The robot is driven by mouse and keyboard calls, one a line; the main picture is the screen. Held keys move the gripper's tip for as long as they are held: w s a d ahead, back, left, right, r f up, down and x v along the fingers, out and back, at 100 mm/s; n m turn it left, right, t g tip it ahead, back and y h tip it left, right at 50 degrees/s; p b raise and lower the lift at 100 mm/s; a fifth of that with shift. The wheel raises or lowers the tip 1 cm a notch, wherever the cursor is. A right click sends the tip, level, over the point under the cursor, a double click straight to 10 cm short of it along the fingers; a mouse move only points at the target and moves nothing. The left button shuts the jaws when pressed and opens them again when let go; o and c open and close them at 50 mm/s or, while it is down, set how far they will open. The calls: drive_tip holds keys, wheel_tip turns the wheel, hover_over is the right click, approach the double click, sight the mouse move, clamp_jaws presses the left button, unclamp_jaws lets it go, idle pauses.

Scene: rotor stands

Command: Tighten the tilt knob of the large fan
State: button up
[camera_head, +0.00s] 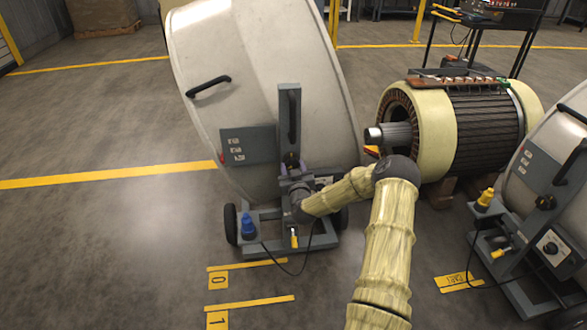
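The large fan (262,60) is a pale grey drum, tilted on a wheeled grey stand (268,213) left of centre. An upright bracket (290,112) runs up its near side. A small dark knob (291,159) sits at the bracket's lower end, probably the tilt knob. My gripper (291,174) is at the knob, its fingers pointing up toward it. The fingers are small and partly merge with the grey stand, so I cannot tell whether they touch the knob or how far apart they are. My yellowish sleeved arm comes in from the lower right.
A second drum fan (540,170) with its own dark knob (545,202) stands at the right edge. A large rotor or stator (470,130) rests on wooden blocks behind my arm. A cable lies by the large fan's stand. The floor at left is clear, with yellow lines.

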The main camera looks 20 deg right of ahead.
drive_tip(key=shift+c, duration=0.7)
drive_tip(key=shift+m, duration=0.4)
drive_tip(key=m, duration=0.6)
drive_tip(key=shift+d+p, duration=0.1)
drive_tip(key=shift+p, duration=0.2)
drive_tip(key=m, duration=0.3)
drive_tip(key=shift+d+f+m, duration=0.1)
drive_tip(key=shift+m, duration=0.3)
drive_tip(key=m, duration=0.3)
drive_tip(key=shift+s+f+m, duration=0.1)
drive_tip(key=shift+m, duration=0.2)
drive_tip(key=m, duration=0.3)
drive_tip(key=shift+f+m, duration=0.1)
drive_tip(key=shift+m, duration=2.2)
